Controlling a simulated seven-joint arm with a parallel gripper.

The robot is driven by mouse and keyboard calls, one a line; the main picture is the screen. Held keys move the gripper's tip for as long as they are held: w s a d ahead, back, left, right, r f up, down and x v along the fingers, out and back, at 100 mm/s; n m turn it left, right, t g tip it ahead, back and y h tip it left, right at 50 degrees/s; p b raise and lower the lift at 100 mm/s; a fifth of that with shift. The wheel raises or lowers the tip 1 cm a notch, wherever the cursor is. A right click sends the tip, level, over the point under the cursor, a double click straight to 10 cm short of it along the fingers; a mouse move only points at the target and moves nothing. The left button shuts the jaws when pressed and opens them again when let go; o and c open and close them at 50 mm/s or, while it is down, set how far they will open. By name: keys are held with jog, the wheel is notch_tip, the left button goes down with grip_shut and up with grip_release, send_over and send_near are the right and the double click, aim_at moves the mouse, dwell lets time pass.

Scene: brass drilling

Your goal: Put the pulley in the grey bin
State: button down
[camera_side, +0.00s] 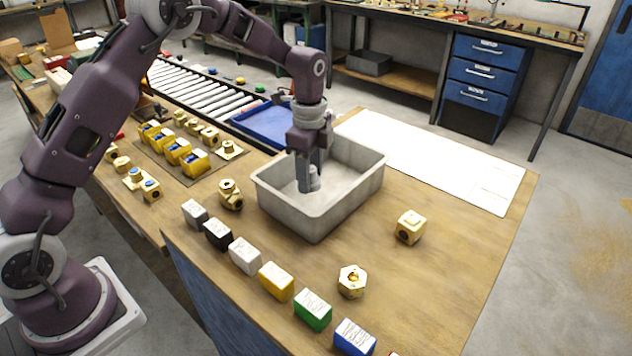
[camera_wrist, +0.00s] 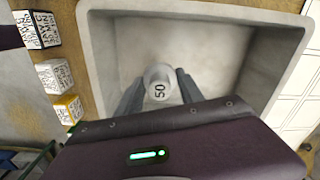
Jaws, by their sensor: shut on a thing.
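The grey bin (camera_side: 335,218) is an open tray standing on the wooden bench in the side view. It fills most of the wrist view (camera_wrist: 235,65). My gripper (camera_side: 309,182) points down inside the bin's walls. In the wrist view its fingers (camera_wrist: 159,90) are closed on a light grey round piece marked "50" (camera_wrist: 158,77). In the side view the piece (camera_side: 315,177) is mostly hidden by the fingers. I cannot tell if it touches the bin floor. It looks like a plain cylinder, and I cannot make out a pulley groove.
A row of coloured blocks (camera_side: 276,281) runs along the bench's front left. Brass fittings (camera_side: 230,194), (camera_side: 410,227) and (camera_side: 352,281) stand around the bin. A blue tray (camera_side: 268,124) and a roller conveyor (camera_side: 195,92) lie behind. A white sheet (camera_side: 440,160) lies flat at the right.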

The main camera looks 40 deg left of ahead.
aim_at(311, 203)
notch_tip(311, 203, down, 5)
jog(key=shift+f, duration=0.1)
jog(key=c, duration=0.7)
grip_release()
jog(key=shift+c, duration=0.2)
